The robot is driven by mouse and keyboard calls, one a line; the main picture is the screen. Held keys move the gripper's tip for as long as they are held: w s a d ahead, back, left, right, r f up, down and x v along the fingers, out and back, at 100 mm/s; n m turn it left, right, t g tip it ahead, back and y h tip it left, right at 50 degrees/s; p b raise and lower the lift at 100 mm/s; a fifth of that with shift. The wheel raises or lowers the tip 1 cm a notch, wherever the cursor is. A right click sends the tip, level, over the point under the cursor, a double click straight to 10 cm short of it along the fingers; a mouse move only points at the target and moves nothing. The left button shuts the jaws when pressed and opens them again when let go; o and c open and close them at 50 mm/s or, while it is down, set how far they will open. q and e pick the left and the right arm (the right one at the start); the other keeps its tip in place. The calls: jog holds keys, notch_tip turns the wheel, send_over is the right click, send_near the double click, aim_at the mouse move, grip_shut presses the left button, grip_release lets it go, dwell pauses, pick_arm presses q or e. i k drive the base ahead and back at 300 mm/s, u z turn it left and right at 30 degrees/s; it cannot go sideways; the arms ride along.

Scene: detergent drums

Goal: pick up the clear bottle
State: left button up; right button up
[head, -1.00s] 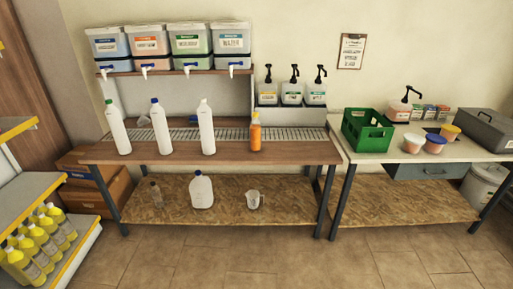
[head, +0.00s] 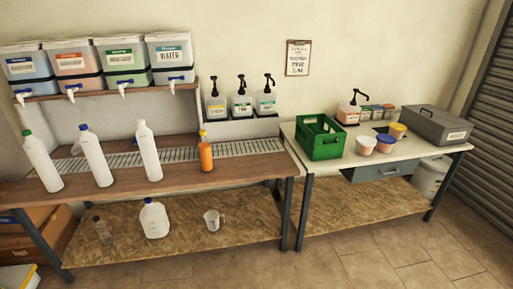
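A small see-through bottle (head: 103,231) stands upright on the lower wooden shelf (head: 185,250), at its left end. It looks clear with a brownish tint from the shelf behind it. A white jug with a blue cap (head: 154,219) stands to its right on the same shelf. Neither of my grippers is in the head view.
A clear measuring cup (head: 212,220) stands right of the jug. Above, the bench top (head: 120,189) holds white bottles (head: 95,157) and an orange bottle (head: 206,155). A second table has a green crate (head: 320,137). Floor in front is free.

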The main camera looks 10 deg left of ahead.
aim_at(204, 144)
jog(key=z, duration=0.75)
jog(key=i, duration=1.7)
jog(key=u, duration=0.8)
jog(key=i, duration=0.65)
jog(key=u, duration=0.65)
